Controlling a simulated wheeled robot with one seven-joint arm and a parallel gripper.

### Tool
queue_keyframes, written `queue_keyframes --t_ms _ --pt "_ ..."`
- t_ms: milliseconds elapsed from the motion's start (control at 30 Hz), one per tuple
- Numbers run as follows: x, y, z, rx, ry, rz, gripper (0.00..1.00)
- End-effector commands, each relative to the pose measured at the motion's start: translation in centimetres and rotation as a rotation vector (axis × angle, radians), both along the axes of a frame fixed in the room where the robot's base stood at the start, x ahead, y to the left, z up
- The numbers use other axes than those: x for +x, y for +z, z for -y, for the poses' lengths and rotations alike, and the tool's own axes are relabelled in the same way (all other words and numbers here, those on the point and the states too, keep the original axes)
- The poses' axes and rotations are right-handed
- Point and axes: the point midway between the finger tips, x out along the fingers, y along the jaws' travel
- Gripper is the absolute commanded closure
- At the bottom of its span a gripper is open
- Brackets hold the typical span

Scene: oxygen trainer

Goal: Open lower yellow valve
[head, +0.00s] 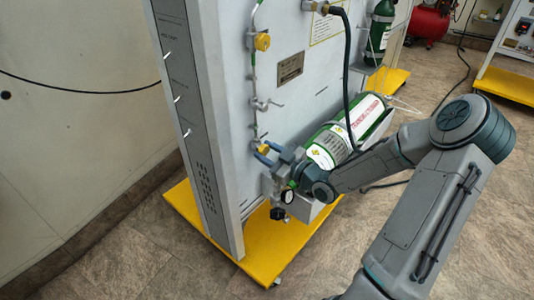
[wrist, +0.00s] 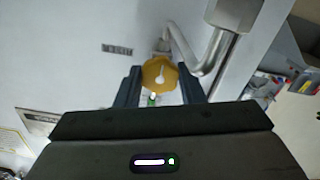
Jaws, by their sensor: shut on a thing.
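The lower yellow valve (head: 261,147) is on the pipe low on the grey panel, partly hidden by my gripper in the head view. In the wrist view the yellow knob (wrist: 159,73) sits between my two fingers, with a pale pointer mark on its face. My gripper (head: 268,154) is shut on the knob; its dark fingers also show on either side of it in the wrist view (wrist: 160,86). The upper yellow valve (head: 262,41) is higher on the same pipe, apart from my gripper.
A green and white cylinder (head: 345,135) lies beside my wrist. A black hose (head: 347,60) runs down the panel. The yellow base (head: 262,255) edges the floor. Open floor lies in front.

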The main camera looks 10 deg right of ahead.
Motion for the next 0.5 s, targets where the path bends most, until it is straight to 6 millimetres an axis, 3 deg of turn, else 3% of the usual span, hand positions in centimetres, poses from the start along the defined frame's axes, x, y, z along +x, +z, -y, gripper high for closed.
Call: queue_keyframes --t_ms 67,100,133,500 --pt "-0.01 -0.01 0.02 -0.002 0.0 0.0 0.88" --pt "-0.01 -0.01 0.02 -0.001 0.0 0.0 0.54" --pt "0.0 0.0 0.03 -0.001 0.0 0.0 0.45" --pt "-0.31 0.03 0.3 -0.001 -0.002 -0.001 0.43"
